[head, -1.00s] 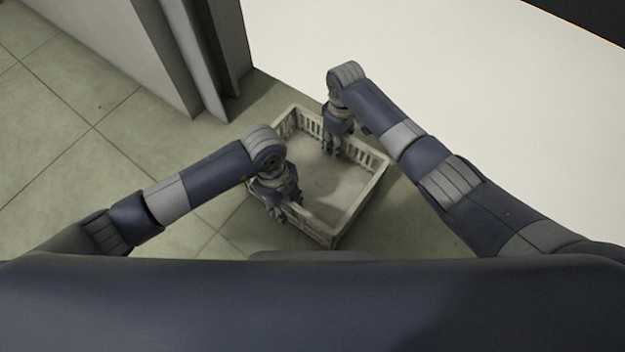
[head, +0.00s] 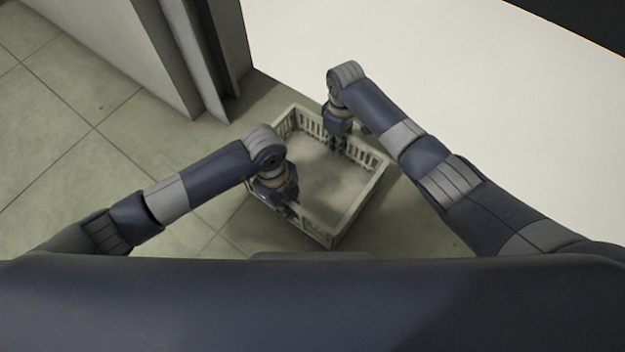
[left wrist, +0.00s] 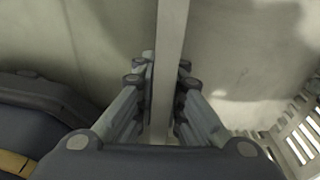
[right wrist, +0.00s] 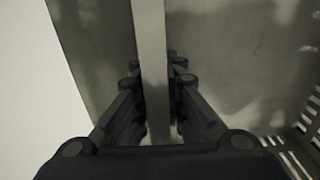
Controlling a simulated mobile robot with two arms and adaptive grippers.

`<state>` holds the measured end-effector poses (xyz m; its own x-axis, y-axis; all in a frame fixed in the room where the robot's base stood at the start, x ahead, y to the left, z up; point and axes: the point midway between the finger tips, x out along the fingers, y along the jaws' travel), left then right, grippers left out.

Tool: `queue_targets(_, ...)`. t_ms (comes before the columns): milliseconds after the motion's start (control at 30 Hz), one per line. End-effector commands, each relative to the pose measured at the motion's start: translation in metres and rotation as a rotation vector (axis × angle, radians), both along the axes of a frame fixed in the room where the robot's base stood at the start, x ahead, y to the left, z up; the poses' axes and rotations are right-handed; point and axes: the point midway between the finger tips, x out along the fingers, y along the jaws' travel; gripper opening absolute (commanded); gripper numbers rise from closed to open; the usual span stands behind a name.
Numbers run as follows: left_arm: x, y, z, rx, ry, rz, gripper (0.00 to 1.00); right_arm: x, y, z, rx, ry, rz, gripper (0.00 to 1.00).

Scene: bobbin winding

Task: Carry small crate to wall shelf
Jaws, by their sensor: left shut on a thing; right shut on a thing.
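The small crate (head: 352,216) is pale and open-topped with slotted walls, and its inside looks empty. It is held between my two arms in the head view, above the tiled floor. My left gripper (head: 290,208) is shut on the crate's near-left wall; the wall's rim (left wrist: 172,50) runs between its fingers in the left wrist view. My right gripper (head: 338,146) is shut on the far wall; that rim (right wrist: 152,50) runs between its fingers in the right wrist view. The wall shelf cannot be made out in these views.
A grey upright panel or door frame (head: 165,50) stands at the upper left, close to the crate. A large white surface (head: 450,90) fills the upper right beyond my right arm. Tiled floor (head: 60,120) is clear on the left.

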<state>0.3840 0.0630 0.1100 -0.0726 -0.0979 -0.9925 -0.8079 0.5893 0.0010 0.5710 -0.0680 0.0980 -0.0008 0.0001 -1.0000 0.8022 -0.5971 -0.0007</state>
Motion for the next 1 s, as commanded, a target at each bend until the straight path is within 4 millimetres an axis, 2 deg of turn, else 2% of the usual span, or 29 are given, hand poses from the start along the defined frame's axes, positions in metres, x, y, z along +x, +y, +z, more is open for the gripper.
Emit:
queue_targets(33, 0.001, 0.001, 0.008, 0.001, -0.001, 0.007, 0.0, 0.001, 0.0, 0.008, 0.001, -0.001, -0.003, 0.0)
queue_targets(400, 0.002, 0.001, 0.04, 0.002, -0.001, 0.008, 0.0, 0.0, -0.001, 0.04, 0.0, 0.0, -0.003, 0.0)
queue_targets(1000, 0.002, 0.002, 0.043, 0.002, -0.002, 0.009, 0.0, 0.0, -0.001, 0.042, -0.001, 0.001, -0.003, 0.0)
